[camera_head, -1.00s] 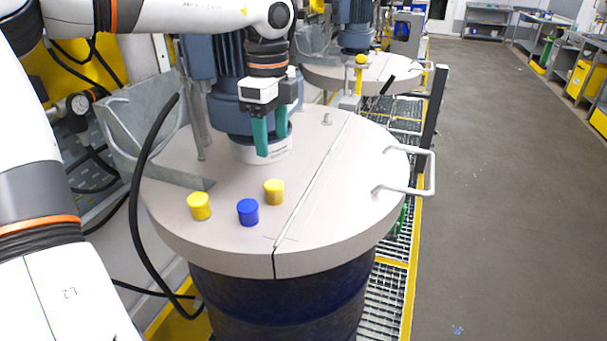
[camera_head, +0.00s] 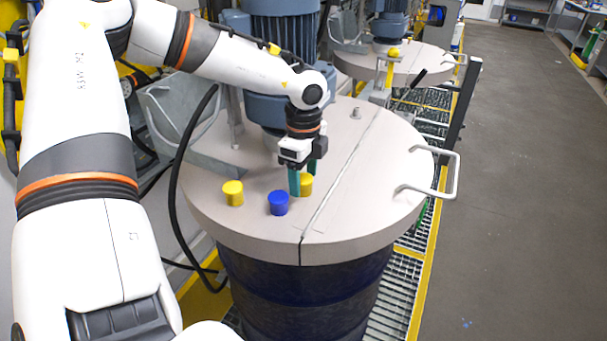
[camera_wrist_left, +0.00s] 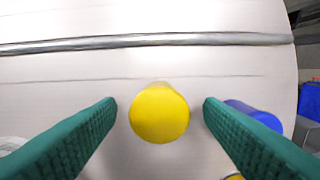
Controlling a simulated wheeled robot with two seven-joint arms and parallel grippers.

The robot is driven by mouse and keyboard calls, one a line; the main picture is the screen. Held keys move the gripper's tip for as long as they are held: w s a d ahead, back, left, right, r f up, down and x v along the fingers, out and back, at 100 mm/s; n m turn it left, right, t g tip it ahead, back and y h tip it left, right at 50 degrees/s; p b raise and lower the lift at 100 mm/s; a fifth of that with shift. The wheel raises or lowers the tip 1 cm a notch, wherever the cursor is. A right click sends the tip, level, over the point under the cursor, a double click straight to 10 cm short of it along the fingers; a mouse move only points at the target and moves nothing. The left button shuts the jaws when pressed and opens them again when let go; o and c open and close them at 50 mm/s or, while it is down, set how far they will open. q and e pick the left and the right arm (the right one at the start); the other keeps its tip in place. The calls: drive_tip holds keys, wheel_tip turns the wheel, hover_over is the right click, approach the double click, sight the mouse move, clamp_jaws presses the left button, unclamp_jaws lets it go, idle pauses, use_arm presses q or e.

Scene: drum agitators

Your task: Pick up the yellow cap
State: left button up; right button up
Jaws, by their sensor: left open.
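Two yellow caps stand on the drum lid. The right yellow cap (camera_head: 307,184) is partly hidden behind my left gripper (camera_head: 302,183) in the head view. In the left wrist view this yellow cap (camera_wrist_left: 159,113) sits between the two green fingers of the left gripper (camera_wrist_left: 160,108), with a gap on each side. The left gripper is open and empty, pointing down at the cap. The other yellow cap (camera_head: 233,193) stands to the left. My right gripper is not in view.
A blue cap (camera_head: 278,203) stands between the yellow caps, nearer the lid's front; it also shows beside the right finger in the wrist view (camera_wrist_left: 253,115). The round lid (camera_head: 370,200) has a seam and a handle (camera_head: 447,175). A motor (camera_head: 282,75) stands behind.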

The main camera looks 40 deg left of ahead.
sight(304, 178)
use_arm(q)
drive_tip(key=shift+f, duration=0.55)
drive_tip(key=shift+c, duration=1.3)
drive_tip(key=c, duration=0.8)
use_arm(e)
drive_tip(key=shift+s+r, duration=0.15)
drive_tip(key=shift+s, duration=0.2)
use_arm(q)
drive_tip(key=shift+r, duration=0.15)
drive_tip(key=shift+w+r+b, duration=0.1)
drive_tip(key=shift+r+b, duration=0.2)
drive_tip(key=shift+r, duration=0.05)
wheel_tip(304, 178, up, 8)
drive_tip(key=b, duration=0.2)
drive_tip(key=shift+r+b, duration=0.25)
drive_tip(key=shift+b, duration=0.15)
drive_tip(key=shift+r, duration=0.3)
use_arm(e)
wheel_tip(304, 178, down, 3)
drive_tip(key=shift+f, duration=0.2)
